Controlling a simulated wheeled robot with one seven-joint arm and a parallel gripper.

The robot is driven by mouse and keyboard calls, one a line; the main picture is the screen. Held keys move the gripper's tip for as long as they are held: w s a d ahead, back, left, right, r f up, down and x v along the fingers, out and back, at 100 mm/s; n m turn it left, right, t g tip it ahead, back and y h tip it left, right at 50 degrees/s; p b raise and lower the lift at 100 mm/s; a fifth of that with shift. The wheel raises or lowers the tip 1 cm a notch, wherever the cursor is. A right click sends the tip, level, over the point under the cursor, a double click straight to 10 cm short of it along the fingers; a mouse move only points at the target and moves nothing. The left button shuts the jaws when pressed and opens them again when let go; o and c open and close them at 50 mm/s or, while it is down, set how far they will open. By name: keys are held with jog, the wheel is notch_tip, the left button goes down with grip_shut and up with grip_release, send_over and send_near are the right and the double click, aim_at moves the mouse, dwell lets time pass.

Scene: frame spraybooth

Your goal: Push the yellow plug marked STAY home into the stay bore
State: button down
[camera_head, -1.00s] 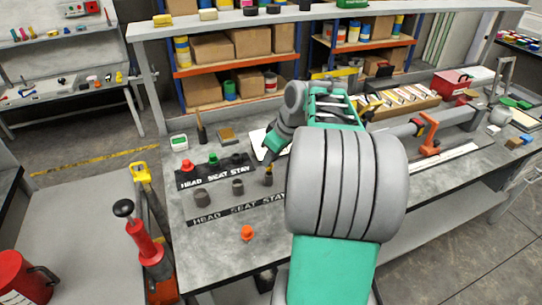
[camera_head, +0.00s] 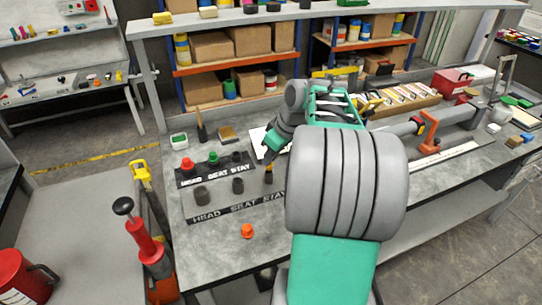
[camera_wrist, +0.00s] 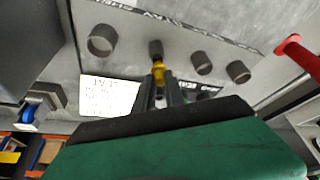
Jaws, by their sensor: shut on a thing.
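My gripper (camera_wrist: 160,92) is shut on the yellow plug (camera_wrist: 159,70), which shows between the fingertips in the wrist view. The plug's far end meets or almost meets the dark grey stay bore (camera_wrist: 156,47), and I cannot tell how deep it sits. In the head view the stay bore (camera_head: 268,178) stands at the right end of the front HEAD SEAT STAY strip (camera_head: 235,208). My gripper (camera_head: 270,158) is just above it, and the plug is small and mostly hidden there. The STAY marking on the plug is not readable.
The seat bore (camera_head: 238,186) and wider head bore (camera_head: 201,195) stand to the left. Behind them a black rack (camera_head: 203,176) carries a red plug (camera_head: 187,163) and a green plug (camera_head: 213,158). An orange plug (camera_head: 247,231) lies in front on the bench.

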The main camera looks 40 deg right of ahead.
jog(key=shift+f+b, duration=1.1)
jog(key=shift+f, duration=0.3)
jog(key=c, duration=1.3)
grip_release()
jog(key=v, duration=0.7)
jog(key=shift+s+d+r, duration=0.1)
jog(key=shift+s+r, duration=0.05)
jog(key=shift+r, duration=0.2)
